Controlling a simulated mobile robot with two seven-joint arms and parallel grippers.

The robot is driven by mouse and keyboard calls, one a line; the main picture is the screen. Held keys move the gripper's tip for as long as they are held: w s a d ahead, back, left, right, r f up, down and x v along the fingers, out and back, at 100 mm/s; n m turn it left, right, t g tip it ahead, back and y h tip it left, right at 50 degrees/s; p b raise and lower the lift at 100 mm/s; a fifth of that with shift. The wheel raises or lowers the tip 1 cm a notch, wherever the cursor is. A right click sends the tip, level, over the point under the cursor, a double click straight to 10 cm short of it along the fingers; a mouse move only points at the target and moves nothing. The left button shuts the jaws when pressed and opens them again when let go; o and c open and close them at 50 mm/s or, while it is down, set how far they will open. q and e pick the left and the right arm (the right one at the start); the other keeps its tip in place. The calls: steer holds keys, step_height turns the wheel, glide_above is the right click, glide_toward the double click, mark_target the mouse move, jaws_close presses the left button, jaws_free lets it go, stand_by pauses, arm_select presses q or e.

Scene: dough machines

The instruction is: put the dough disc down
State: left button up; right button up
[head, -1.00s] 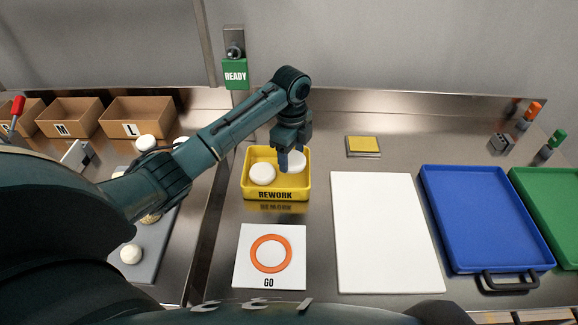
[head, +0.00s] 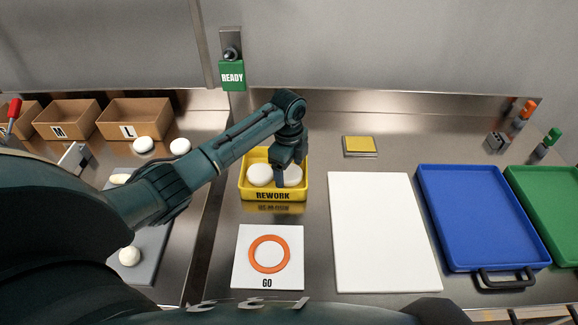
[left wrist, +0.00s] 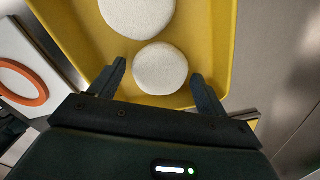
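Two pale round dough discs lie in the yellow REWORK tray (head: 273,196). The left disc (head: 259,173) is beside the right disc (head: 293,176), which is partly hidden by my gripper. My left gripper (head: 284,180) is low over the tray at the right disc. In the left wrist view the fingers (left wrist: 160,78) are spread, with one disc (left wrist: 160,70) between them and a gap on each side. The other disc (left wrist: 138,14) lies just beyond, inside the yellow tray (left wrist: 210,45). My right gripper is not in view.
A GO card with an orange ring (head: 268,254) lies in front of the tray. A white board (head: 384,232), a blue tray (head: 482,215) and a green tray (head: 550,200) are to the right. A yellow-topped pad (head: 360,146) lies behind. A green READY sign (head: 232,76) hangs at the back.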

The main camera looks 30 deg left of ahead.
mark_target(288, 173)
arm_select(q)
steer(key=shift+o, duration=0.3)
step_height(288, 173, up, 12)
steer(key=b, duration=0.1)
steer(key=shift+s+r, duration=0.15)
steer(key=shift+r, duration=0.05)
steer(key=shift+s+f, duration=0.1)
stand_by(0.5)
